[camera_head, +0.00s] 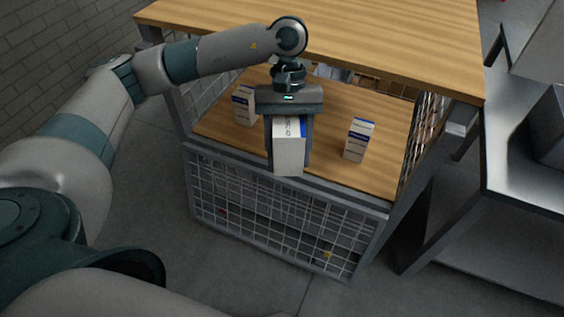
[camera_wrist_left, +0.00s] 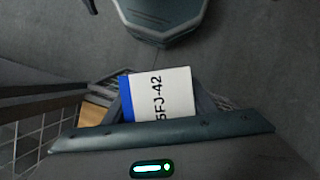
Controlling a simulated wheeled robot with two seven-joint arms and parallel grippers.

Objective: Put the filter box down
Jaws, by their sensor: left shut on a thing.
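My left gripper (camera_head: 289,148) is shut on a white filter box (camera_head: 289,157) with a blue band. In the head view the box hangs between the fingers over the front edge of the wooden shelf (camera_head: 330,174). In the left wrist view the filter box (camera_wrist_left: 162,97) shows the print "SFJ-42" and sits between the fingers. It seems to be above the shelf; the exact gap cannot be told. My right gripper is not in either view.
Two similar white and blue boxes stand on the shelf, one at the left (camera_head: 245,106) and one at the right (camera_head: 358,140). A wooden top (camera_head: 400,40) overhangs the shelf. A wire mesh panel (camera_head: 280,225) closes the lower front. A metal bench (camera_head: 530,180) stands at the right.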

